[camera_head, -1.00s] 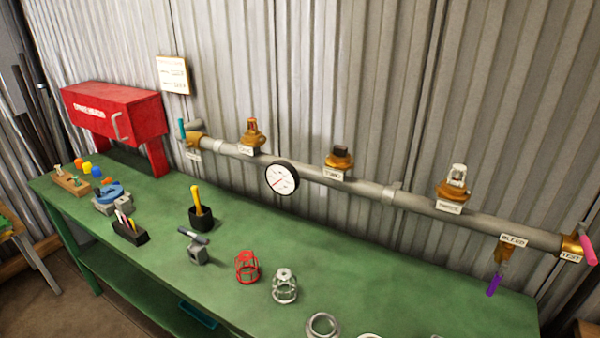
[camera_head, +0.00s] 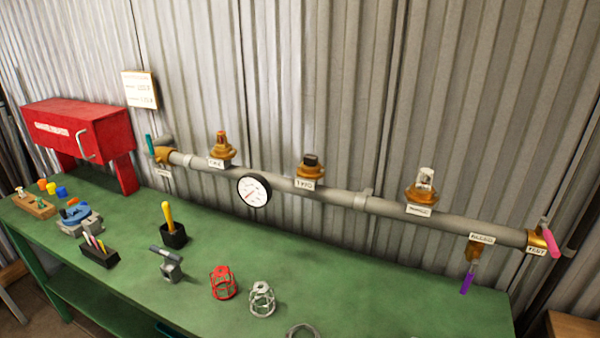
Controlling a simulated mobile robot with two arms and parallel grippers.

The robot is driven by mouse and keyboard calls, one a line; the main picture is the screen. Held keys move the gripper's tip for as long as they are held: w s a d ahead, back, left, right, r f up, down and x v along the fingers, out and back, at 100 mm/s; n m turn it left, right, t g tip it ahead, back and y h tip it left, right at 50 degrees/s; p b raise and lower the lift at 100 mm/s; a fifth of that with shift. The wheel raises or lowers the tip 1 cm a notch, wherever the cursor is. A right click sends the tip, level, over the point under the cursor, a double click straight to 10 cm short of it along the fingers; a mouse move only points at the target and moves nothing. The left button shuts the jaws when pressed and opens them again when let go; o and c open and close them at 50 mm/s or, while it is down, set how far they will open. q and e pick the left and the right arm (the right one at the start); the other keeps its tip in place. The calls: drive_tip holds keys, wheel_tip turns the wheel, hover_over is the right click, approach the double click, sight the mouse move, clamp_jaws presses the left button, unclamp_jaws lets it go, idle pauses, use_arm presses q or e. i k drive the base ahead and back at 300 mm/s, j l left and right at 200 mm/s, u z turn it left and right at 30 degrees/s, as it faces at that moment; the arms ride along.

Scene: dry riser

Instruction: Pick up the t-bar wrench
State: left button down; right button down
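A dark bar lying crosswise on top of a small grey block (camera_head: 172,271) stands on the green bench (camera_head: 225,245), left of the red cage. This looks like the t-bar wrench (camera_head: 166,254), with its lower part hidden in or behind the block. It is small in view, so I cannot be sure. Neither of my grippers shows in the head view, and nothing is touching the bar.
A black cup (camera_head: 174,237) with a yellow-handled tool (camera_head: 168,216) stands behind the bar. A black pen box (camera_head: 100,254) is to its left. A red cage (camera_head: 223,284) and grey cage (camera_head: 262,300) are to its right. A pipe (camera_head: 330,193) with a gauge (camera_head: 254,191) runs behind.

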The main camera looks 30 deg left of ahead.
sight(171, 268)
drive_tip(key=u, duration=0.4)
drive_tip(key=k+j+u, duration=0.1)
drive_tip(key=u, duration=0.3)
drive_tip(key=j+u, duration=0.1)
drive_tip(key=u, duration=0.65)
drive_tip(key=k+z, duration=0.15)
drive_tip(key=z, duration=1.35)
drive_tip(key=u, duration=0.4)
drive_tip(key=j+u, duration=0.1)
drive_tip(key=u, duration=0.65)
drive_tip(key=j+u, duration=0.1)
drive_tip(key=u, duration=0.25)
drive_tip(key=i+l, duration=0.05)
